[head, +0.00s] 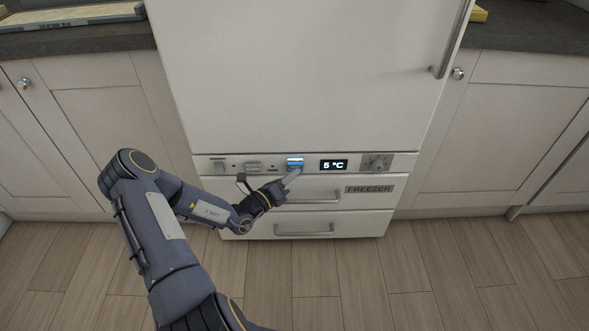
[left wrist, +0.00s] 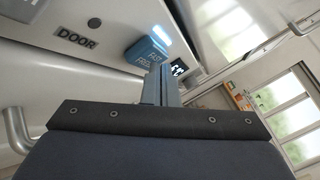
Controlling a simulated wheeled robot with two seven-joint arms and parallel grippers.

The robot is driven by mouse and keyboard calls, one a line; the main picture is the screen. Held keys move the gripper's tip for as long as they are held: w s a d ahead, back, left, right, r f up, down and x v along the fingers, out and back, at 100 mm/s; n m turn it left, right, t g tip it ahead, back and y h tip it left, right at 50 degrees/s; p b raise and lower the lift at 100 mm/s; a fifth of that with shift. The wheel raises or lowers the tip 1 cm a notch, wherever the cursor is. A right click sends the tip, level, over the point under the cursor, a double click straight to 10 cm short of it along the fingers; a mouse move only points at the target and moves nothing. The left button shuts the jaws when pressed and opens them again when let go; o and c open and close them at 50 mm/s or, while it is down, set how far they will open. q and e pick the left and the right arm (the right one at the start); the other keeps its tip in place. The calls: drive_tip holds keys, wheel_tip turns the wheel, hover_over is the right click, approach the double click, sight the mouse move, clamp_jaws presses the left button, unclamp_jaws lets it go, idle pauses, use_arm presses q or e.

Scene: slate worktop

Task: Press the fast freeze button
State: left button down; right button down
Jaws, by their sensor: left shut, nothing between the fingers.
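The blue fast freeze button (head: 295,162) sits on the control strip (head: 207,164) of the white fridge-freezer, left of the display. In the left wrist view the button (left wrist: 143,54) reads "FAST FREEZE", and a bright light strip glows beside it. My left gripper (head: 292,176) is shut and empty. Its fingertips are just below the button in the head view. In the left wrist view the shut fingers (left wrist: 161,84) reach up close to the button's lower right. I cannot tell whether they touch it. My right gripper is not in view.
The display (head: 333,165) reads 5 °C, with a dial (head: 377,163) to its right. Two grey switches (head: 253,165) are left of the button. Freezer drawers with bar handles (head: 304,230) lie below. Cabinets (head: 95,130) flank the appliance. The wooden floor in front is clear.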

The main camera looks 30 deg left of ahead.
use_arm(q)
drive_tip(key=shift+w, duration=0.1)
idle(0.5)
drive_tip(key=shift+w+a, duration=0.25)
drive_tip(key=shift+w, duration=0.05)
drive_tip(key=shift+r, duration=0.1)
